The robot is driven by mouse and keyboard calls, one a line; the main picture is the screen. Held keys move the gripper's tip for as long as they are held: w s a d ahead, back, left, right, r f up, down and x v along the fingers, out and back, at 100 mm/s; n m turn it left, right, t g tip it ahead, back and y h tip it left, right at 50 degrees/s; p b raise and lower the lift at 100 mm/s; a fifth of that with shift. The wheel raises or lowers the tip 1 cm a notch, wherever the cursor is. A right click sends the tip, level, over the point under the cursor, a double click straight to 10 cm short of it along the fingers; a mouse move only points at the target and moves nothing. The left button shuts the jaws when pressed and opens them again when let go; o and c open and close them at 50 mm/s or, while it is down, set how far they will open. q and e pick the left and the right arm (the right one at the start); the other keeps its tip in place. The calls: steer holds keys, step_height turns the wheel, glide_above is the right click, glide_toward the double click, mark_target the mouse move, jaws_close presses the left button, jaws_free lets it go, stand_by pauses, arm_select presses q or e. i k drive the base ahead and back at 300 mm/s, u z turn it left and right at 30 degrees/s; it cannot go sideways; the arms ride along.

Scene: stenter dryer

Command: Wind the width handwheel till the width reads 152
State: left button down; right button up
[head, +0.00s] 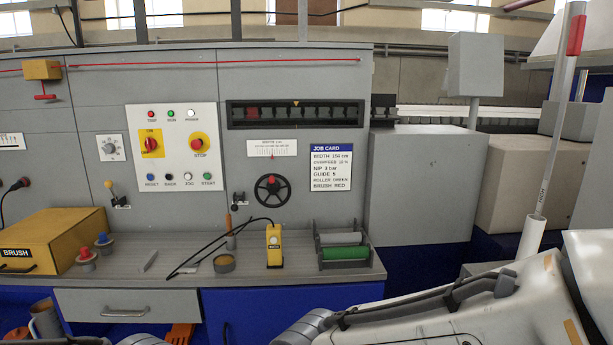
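Neither gripper shows. White and grey parts of my arms cross the bottom and lower right, and nothing of mine touches the handwheel.
Below the wheel, a shelf holds a yellow handheld box (274,245) with a black cable, a roller rack (342,252), a small round tin (224,263) and a yellow brush box (54,240). A control panel (173,147) is to the left. The space before the wheel is clear.

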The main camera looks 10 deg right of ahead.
mark_target(273, 189)
steer(key=u, duration=0.15)
steer(key=i, duration=1.25)
steer(key=u, duration=0.6)
